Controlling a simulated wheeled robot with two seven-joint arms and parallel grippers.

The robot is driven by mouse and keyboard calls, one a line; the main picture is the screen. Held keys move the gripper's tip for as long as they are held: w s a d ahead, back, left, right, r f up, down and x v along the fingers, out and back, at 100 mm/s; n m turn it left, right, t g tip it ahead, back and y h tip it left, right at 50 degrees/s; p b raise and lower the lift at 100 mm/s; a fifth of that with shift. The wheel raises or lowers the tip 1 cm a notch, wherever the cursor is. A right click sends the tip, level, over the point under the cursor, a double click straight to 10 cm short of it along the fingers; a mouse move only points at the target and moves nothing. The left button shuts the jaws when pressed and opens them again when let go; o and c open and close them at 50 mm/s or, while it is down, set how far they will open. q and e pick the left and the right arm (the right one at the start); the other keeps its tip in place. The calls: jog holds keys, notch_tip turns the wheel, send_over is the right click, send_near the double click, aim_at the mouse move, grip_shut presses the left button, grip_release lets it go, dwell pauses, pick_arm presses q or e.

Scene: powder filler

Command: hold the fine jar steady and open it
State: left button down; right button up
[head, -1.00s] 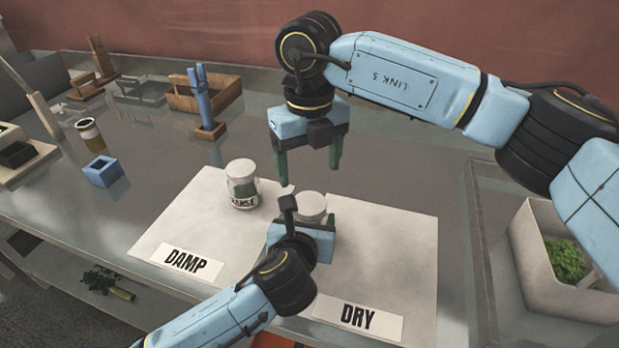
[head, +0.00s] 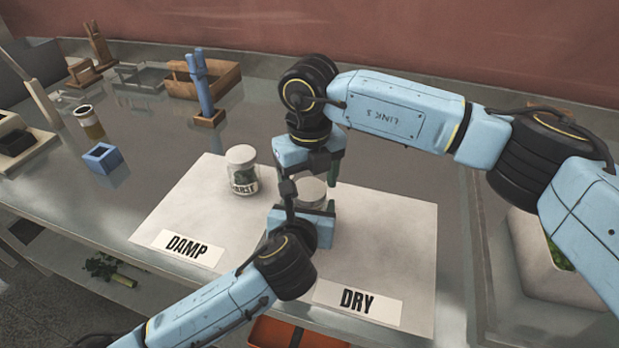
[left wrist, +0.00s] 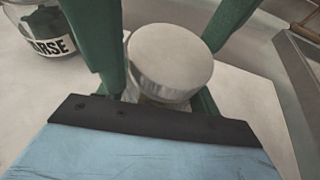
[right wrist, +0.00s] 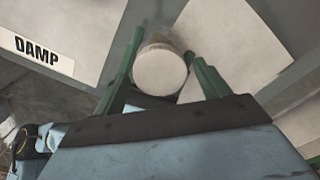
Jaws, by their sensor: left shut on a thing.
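The fine jar (head: 313,188) stands on the white mat toward the DRY side, its pale lid up. My left gripper (head: 305,215) is shut around its body, and the lid shows between the green fingers in the left wrist view (left wrist: 168,62). My right gripper (head: 318,170) points down just above the lid. In the right wrist view its green fingers (right wrist: 160,78) stand apart on either side of the lid, with a gap visible on the right. The coarse jar (head: 242,172), lidded and labelled, stands on the DAMP side.
A blue cube-shaped holder (head: 103,158), an amber jar (head: 89,122), a blue tool on a stand (head: 205,95) and a wooden box (head: 215,78) sit at the left and back.

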jog(key=c, duration=0.9)
jog(key=o, duration=1.1)
jog(key=shift+r, duration=0.1)
jog(key=shift+r, duration=2.15)
pick_arm(q)
jog(key=shift+c, duration=1.2)
grip_release()
